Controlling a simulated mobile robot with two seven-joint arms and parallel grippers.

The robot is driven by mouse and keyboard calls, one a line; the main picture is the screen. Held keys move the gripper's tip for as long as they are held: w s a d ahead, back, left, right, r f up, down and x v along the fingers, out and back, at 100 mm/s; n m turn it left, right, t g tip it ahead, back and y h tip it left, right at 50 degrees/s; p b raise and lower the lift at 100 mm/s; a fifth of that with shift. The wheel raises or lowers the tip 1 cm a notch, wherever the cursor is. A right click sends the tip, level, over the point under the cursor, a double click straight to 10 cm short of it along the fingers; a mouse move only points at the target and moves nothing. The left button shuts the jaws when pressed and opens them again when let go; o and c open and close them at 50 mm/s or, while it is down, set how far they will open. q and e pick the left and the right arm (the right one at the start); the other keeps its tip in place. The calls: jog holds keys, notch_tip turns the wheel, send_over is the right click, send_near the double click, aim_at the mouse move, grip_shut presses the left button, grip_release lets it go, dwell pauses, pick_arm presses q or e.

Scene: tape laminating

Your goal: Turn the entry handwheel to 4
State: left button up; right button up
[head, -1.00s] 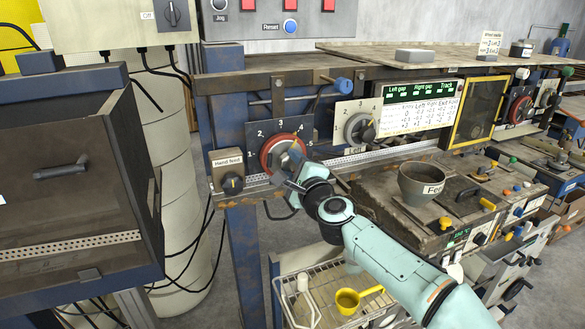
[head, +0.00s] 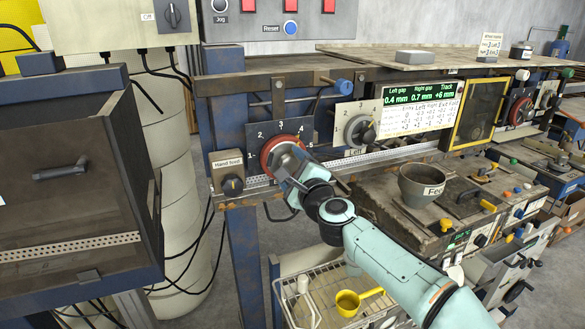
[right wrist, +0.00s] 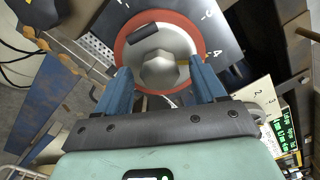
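The handwheel with a red rim (head: 266,154) sits on a dark dial plate (head: 252,134) numbered 1 to 5. The wheel's pointer reading cannot be told. My left gripper is out of view.
A second, grey handwheel (head: 358,131) labelled Left stands close to the right. A display (head: 418,95) reads left gap 0.4 mm, right gap 0.7 mm, track +6 mm.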

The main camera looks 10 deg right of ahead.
jog(key=shift+s, duration=0.1)
jog(key=shift+s+d, duration=0.1)
jog(key=shift+s, duration=0.15)
jog(key=s+d+b, duration=0.2)
jog(key=s+b, duration=0.2)
jog(key=s, duration=0.8)
jog(key=shift+s+d, duration=0.2)
jog(key=shift+s, duration=0.05)
